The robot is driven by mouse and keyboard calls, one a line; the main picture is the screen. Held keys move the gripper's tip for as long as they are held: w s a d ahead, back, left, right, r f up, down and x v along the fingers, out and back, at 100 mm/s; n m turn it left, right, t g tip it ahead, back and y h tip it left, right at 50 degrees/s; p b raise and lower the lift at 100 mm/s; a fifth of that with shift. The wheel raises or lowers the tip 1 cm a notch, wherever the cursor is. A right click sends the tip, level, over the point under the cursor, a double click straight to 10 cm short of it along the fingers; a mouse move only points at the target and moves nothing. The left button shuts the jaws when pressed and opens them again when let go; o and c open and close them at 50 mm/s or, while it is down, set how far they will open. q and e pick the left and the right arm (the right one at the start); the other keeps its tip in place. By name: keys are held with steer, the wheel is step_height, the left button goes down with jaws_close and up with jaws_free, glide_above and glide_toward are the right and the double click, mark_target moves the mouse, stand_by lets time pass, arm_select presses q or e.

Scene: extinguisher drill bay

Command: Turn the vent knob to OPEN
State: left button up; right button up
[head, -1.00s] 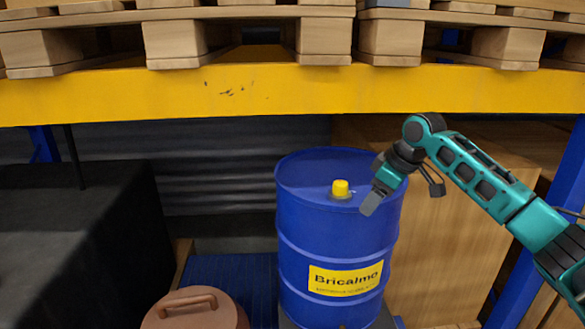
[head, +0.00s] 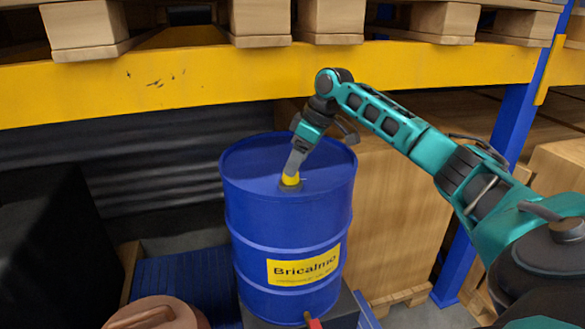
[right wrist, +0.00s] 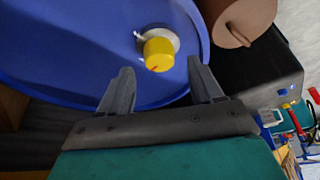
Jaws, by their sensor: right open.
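The yellow vent knob (head: 290,179) sits on top of the blue drum (head: 241,206), near its front edge in the head view. In the right wrist view the knob (right wrist: 158,54) has a small red mark on its face and a grey base with a pale pointer beside it. My right gripper (right wrist: 160,80) is open, its two grey fingers apart, with the knob just beyond and between the fingertips. In the head view the right gripper (head: 293,165) partly covers the knob. Contact cannot be told. The OPEN label is not readable. My left gripper is not in view.
A yellow shelf beam (head: 200,82) with wooden pallets runs above the drum, close over my right arm. A cardboard-brown box (head: 395,190) stands right of the drum. A brown lidded pot (head: 155,314) is at the lower left. A red handle (head: 313,323) shows at the drum's foot.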

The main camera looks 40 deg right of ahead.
steer(key=shift+x, duration=1.6)
steer(key=c, duration=1)
